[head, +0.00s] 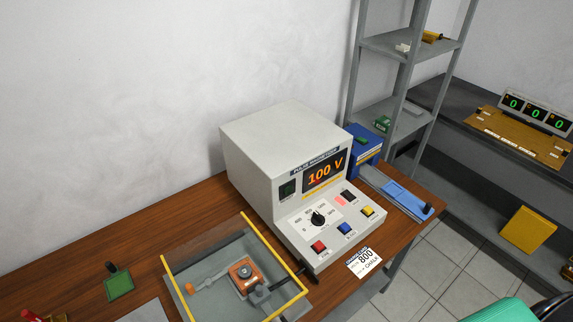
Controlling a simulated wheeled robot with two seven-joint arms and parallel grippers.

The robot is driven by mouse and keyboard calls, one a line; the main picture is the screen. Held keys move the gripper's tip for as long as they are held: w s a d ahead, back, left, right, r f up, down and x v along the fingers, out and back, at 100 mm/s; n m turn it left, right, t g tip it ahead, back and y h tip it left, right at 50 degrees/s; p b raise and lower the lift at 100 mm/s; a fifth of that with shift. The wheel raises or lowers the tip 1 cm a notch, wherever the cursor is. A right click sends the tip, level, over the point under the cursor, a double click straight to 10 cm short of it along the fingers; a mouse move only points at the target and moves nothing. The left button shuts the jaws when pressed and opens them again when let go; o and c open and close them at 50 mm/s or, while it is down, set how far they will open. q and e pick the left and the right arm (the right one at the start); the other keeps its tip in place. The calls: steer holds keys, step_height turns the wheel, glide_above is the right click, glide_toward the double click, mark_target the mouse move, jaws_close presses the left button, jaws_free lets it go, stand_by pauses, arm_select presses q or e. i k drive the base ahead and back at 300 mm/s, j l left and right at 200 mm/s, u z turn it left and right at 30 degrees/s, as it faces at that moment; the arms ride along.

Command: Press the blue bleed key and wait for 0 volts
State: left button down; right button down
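The blue key (345,228) sits on the sloped front panel of the pale grey pulse unit (262,150), between a red key (318,247) and a yellow key (367,211). Nothing touches or covers it. The unit's display (325,175) reads 100 V in orange digits. A black dial (318,217) is on the panel above the keys, and a small reddish light (340,199) glows to its right. Neither of my grippers is in view.
A fixture with yellow rails (268,252) stands left of the unit on the wooden table (190,215). A card reading 800 (364,262) lies at the front edge. A blue box (364,145) and blue tray (400,195) are to the right. A grey shelf (385,108) stands behind.

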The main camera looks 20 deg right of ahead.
mark_target(345, 227)
steer(key=l+z, duration=0.25)
steer(key=z, duration=0.2)
steer(key=i+l+z, duration=0.1)
steer(key=z, duration=0.3)
steer(key=l, duration=0.1)
